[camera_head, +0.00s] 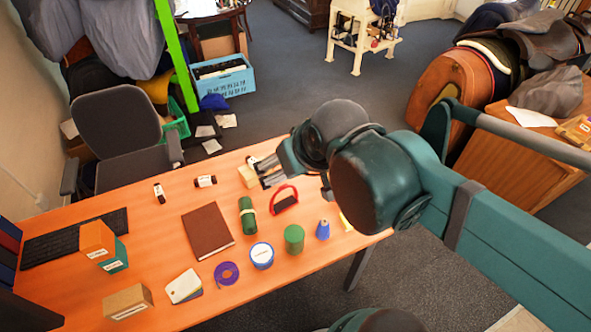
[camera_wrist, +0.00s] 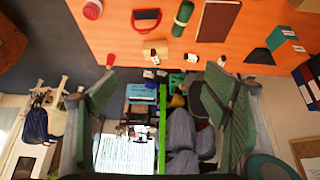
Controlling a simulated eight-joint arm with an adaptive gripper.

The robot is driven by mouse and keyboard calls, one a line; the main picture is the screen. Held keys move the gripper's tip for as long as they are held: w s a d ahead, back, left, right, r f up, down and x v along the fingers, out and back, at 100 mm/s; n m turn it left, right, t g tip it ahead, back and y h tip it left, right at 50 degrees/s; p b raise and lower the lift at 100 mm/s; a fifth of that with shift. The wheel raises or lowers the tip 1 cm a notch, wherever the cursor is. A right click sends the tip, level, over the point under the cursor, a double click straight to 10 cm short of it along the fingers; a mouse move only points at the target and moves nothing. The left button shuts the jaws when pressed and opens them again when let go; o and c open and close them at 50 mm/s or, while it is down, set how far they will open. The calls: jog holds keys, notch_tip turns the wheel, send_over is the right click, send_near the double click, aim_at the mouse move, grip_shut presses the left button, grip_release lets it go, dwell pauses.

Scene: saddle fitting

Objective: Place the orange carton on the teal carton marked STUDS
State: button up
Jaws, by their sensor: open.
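The orange carton (camera_head: 97,236) is at the left of the desk in the head view. The teal carton also shows at the upper right of the wrist view (camera_wrist: 283,37). My gripper (camera_wrist: 166,62) is open and empty, its green fingers wide apart. In the head view it is near the desk's far edge, well right of both cartons, partly hidden by my arm.
A tan carton (camera_head: 128,301), a brown book (camera_head: 208,231), a keyboard (camera_head: 72,238), a purple tape roll (camera_head: 227,274) and a green tin (camera_head: 294,239) share the desk (camera_head: 165,235). A black chair (camera_head: 117,125) stands behind it. Bare desk lies between the book and the cartons.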

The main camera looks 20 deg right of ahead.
jog(key=shift+s+d+f+m, duration=0.3)
jog(key=shift+s+d+f, duration=0.15)
jog(key=shift+s, duration=0.15)
